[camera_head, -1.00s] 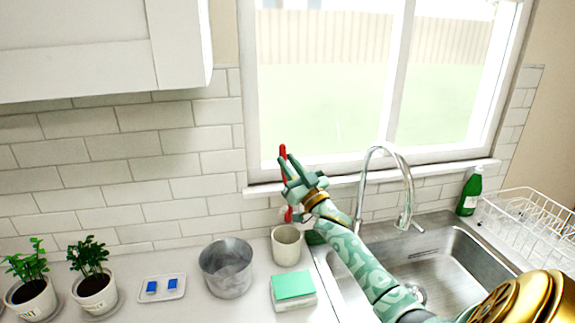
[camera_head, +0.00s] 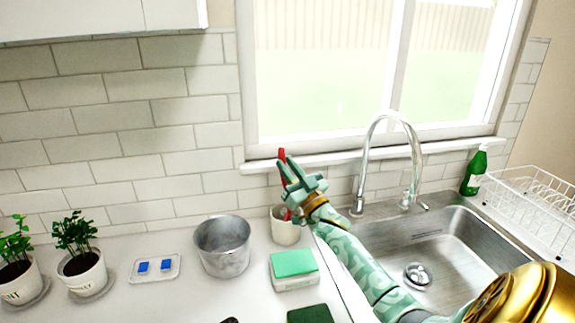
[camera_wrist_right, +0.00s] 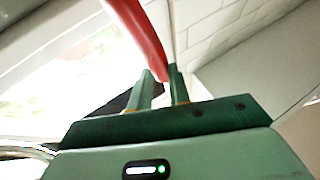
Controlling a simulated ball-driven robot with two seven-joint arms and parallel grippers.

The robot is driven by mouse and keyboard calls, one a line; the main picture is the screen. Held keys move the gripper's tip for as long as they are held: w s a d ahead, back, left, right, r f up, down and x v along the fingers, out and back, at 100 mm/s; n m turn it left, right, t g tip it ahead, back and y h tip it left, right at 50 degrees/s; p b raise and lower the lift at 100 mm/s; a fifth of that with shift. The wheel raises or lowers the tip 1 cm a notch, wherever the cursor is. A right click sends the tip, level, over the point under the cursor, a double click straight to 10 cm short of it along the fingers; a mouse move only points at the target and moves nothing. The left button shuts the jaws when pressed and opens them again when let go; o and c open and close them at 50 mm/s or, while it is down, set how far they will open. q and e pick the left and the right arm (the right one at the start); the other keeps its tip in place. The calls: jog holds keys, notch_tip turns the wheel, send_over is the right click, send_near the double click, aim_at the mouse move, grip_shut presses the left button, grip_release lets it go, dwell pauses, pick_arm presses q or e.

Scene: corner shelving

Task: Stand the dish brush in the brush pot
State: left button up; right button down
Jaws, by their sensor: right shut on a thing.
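The red dish brush (camera_head: 282,155) is held in my right gripper (camera_head: 292,184), its handle pointing up and slightly tilted. The cream brush pot (camera_head: 285,232) stands on the counter left of the sink, just below the gripper. The lower red part of the brush shows at the pot's mouth; its head is hidden, and I cannot tell how deep it sits or whether it touches the pot. In the right wrist view the red handle (camera_wrist_right: 138,35) runs between the fingers of my right gripper (camera_wrist_right: 162,88). My left gripper is not in view.
A grey metal pot (camera_head: 223,248) stands close left of the brush pot. A green sponge on a white block (camera_head: 294,281) lies in front. The tap (camera_head: 367,165) rises to the right beside the sink (camera_head: 460,245). The window sill (camera_head: 330,158) runs behind.

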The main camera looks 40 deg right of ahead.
jog(key=shift+f, duration=0.35)
jog(key=c, duration=1.2)
grip_release()
jog(key=shift+c, duration=0.2)
jog(key=p+v, duration=0.1)
jog(key=v, duration=1.5)
jog(key=shift+s, duration=0.2)
jog(key=shift+f, duration=0.1)
